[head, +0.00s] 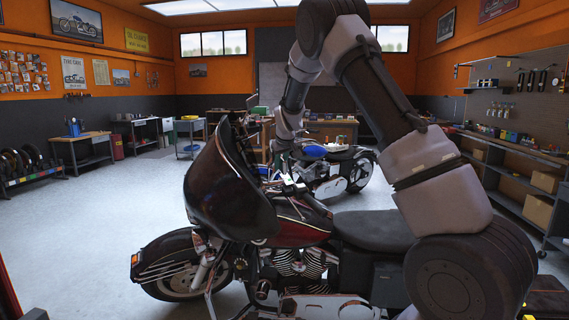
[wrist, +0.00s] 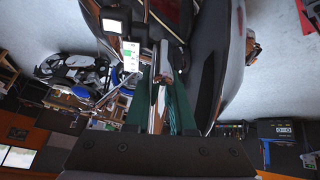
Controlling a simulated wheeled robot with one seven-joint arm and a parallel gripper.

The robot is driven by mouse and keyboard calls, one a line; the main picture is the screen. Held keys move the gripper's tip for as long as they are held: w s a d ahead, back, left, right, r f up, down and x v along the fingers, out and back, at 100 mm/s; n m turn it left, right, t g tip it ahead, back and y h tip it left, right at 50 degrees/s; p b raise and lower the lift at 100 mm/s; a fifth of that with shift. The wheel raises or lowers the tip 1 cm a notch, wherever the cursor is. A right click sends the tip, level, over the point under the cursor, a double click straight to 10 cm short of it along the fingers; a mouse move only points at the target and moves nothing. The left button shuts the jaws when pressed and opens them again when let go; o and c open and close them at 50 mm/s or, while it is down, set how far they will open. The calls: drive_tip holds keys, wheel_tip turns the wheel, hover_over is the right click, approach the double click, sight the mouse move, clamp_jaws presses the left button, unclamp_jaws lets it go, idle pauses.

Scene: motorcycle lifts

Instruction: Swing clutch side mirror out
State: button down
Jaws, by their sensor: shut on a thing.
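The near motorcycle, with a dark windshield and fairing (head: 228,190) and a maroon tank (head: 297,232), stands across the foreground of the head view, front to the left. My gripper (head: 272,163) reaches down behind the handlebar area (head: 292,188); its fingertips are hard to make out there. In the wrist view my gripper (wrist: 160,90) has its green-padded fingers closed around a narrow metallic piece, which appears to be the clutch side mirror (wrist: 157,98) seen edge-on. The mirror cannot be made out clearly in the head view. The fairing (wrist: 233,60) lies close beside the fingers.
A second motorcycle with a blue tank (head: 312,150) stands behind the near one. Workbenches (head: 80,140) line the left and back, and shelving (head: 515,165) stands at the right. Open floor (head: 95,220) lies at the left.

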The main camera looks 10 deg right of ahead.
drive_tip(key=shift+s+a+m, duration=0.1)
drive_tip(key=shift+a+m, duration=0.25)
drive_tip(key=shift+m, duration=0.05)
drive_tip(key=shift+f, duration=0.1)
drive_tip(key=c, duration=0.8)
unclamp_jaws()
drive_tip(key=shift+a, duration=0.1)
drive_tip(key=shift+o, duration=0.2)
drive_tip(key=v, duration=1.1)
drive_tip(key=shift+a, duration=0.1)
